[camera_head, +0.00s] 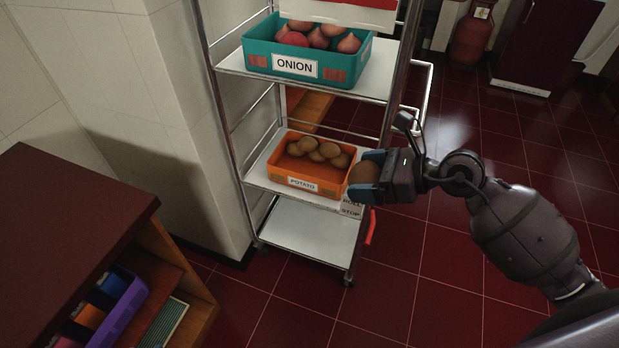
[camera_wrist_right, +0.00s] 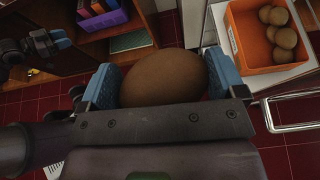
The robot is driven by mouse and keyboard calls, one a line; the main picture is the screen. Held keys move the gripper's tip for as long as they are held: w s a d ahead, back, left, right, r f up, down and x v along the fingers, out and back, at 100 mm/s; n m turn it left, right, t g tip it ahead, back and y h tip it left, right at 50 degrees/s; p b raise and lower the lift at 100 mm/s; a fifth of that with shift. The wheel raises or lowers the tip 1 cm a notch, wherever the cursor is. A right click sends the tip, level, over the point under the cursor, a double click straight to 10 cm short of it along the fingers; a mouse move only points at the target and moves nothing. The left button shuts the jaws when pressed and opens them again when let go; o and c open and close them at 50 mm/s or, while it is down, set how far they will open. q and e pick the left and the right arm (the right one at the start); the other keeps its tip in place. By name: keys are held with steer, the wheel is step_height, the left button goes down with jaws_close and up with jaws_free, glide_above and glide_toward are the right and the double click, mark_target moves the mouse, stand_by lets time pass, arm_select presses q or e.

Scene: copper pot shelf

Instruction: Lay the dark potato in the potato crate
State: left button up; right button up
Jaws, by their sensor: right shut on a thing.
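The dark brown potato (camera_wrist_right: 163,78) is between the blue fingers of my right gripper (camera_wrist_right: 163,88), which is shut on it. In the head view, this potato (camera_head: 364,173) shows partly behind the fingers of the right gripper (camera_head: 367,174), close to the right end of the orange potato crate (camera_head: 303,184). The crate stands on the middle shelf and holds several potatoes (camera_head: 318,150). It also shows in the right wrist view (camera_wrist_right: 237,45). What seems to be my left gripper (camera_wrist_right: 48,42) is at the upper left of the wrist view; its opening is unclear.
A teal onion crate (camera_head: 296,66) stands on the shelf above. The metal rack's bottom shelf (camera_head: 310,236) is empty. A white rail (camera_head: 425,95) sticks out at the rack's right side. A brown cabinet (camera_head: 70,215) is at the left. Red tiled floor is open at the right.

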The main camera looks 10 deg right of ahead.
steer(key=shift+d+f, duration=0.15)
steer(key=shift+d, duration=0.05)
